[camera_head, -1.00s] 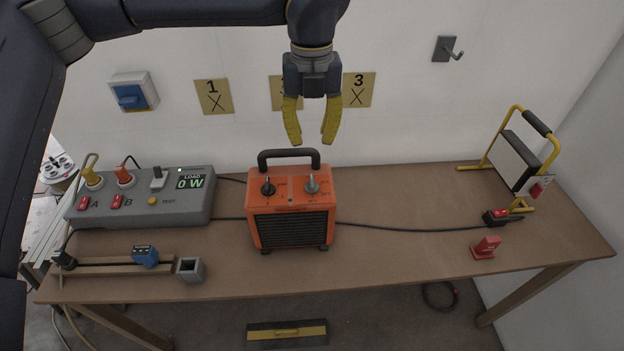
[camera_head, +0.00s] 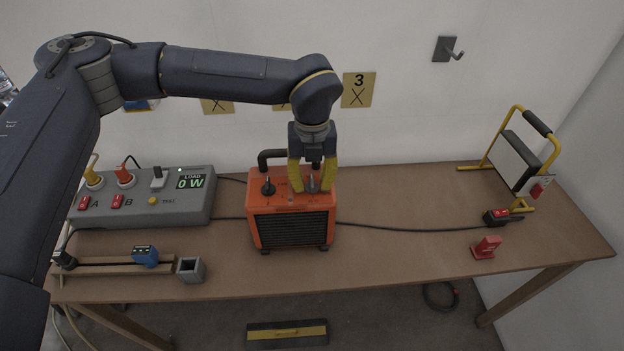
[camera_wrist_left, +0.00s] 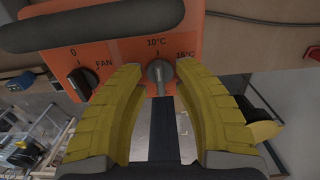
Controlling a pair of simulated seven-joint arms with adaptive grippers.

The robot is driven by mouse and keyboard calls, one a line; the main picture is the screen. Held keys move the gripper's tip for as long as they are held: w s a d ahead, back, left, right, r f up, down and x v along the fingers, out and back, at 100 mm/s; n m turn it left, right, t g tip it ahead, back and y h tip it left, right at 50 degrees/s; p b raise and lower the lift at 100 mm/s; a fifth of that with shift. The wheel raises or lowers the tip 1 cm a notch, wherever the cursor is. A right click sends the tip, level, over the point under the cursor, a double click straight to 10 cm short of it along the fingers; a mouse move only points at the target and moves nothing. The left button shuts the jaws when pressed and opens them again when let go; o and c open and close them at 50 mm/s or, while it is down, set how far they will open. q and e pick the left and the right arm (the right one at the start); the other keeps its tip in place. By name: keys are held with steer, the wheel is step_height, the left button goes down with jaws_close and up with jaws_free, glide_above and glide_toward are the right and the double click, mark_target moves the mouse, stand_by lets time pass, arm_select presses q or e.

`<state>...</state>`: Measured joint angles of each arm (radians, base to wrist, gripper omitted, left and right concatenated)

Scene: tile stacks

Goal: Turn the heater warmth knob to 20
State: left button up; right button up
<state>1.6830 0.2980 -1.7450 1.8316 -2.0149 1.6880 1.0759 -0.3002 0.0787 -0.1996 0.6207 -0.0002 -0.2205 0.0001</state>
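The orange heater (camera_head: 262,203) stands upright on the table, with a dark grille and a black carry handle. Its grey warmth knob (camera_wrist_left: 158,71) is at the right of the top panel, with 10°C and what looks like 15 or 16°C printed near it. The black fan knob (camera_wrist_left: 80,84) is to its left; it also shows in the head view (camera_head: 268,187). My left gripper (camera_head: 312,187) points down over the grey knob. Its yellow fingers are open, one on each side of the knob, with small gaps visible in the wrist view. My right gripper is not in view.
A grey load box (camera_head: 140,210) reading 0 W stands at the left. A wooden rail with a blue piece (camera_head: 145,256) lies before it. A yellow-framed lamp (camera_head: 520,160) and red objects (camera_head: 486,247) are at the right. The table's middle right is mostly clear, crossed by a cable.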

arm_select(q)
steer(key=shift+o, duration=0.3)
jaws_close()
steer(key=shift+m, duration=0.4)
steer(key=m, duration=0.4)
steer(key=shift+m, duration=0.4)
steer(key=m, duration=0.5)
steer(key=shift+m, duration=0.3)
steer(key=m, duration=1.2)
steer(key=shift+m, duration=0.4)
